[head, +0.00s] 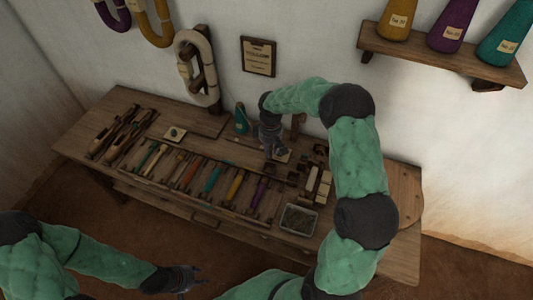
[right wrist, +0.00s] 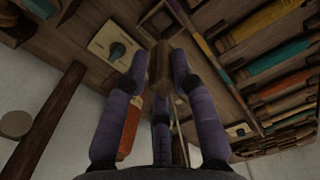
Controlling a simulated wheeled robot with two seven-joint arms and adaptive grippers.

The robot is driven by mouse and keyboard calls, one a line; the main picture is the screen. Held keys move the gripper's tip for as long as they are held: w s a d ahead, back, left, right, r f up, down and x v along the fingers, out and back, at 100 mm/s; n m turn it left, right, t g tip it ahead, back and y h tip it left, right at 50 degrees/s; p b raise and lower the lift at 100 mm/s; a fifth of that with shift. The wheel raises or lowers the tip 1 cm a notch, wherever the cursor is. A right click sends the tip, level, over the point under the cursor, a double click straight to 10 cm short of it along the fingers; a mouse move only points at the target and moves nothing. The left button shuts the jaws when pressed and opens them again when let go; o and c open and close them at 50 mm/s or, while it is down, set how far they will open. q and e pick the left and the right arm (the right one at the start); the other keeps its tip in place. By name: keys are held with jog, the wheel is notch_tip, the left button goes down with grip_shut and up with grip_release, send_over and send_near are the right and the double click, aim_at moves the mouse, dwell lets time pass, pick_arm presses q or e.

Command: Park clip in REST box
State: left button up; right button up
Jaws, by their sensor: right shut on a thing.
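My right gripper (head: 274,150) is over the back middle of the wooden bench. In the right wrist view my right gripper (right wrist: 160,72) is shut on a small brown wooden piece, which I take to be the clip (right wrist: 160,60); the fingers partly hide it. In the head view the clip is too small to make out. A small open wooden frame (right wrist: 160,18) lies beyond the fingertips; no REST label is readable, so I cannot tell whether it is the REST box. My left gripper (head: 186,279) is low in front of the bench, apart from it; its fingers are too small to judge.
The bench (head: 85,140) holds a row of coloured bobbins, wooden shuttles (head: 125,132) and a metal tray (head: 299,219). A cream plate with a dark knob (right wrist: 115,45) is left of the fingers. A teal cone (head: 241,119) stands behind.

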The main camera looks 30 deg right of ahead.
jog(key=shift+s+f+b, duration=0.1)
jog(key=shift+f+b, duration=0.2)
jog(key=shift+f, duration=0.15)
notch_tip(320, 180, down, 4)
jog(key=b, duration=0.3)
jog(key=shift+f, duration=0.1)
jog(key=shift+f+b, duration=0.8)
jog(key=shift+f, duration=0.85)
jog(key=o, duration=1.3)
jog(key=shift+c, duration=0.2)
jog(key=shift+r, duration=0.1)
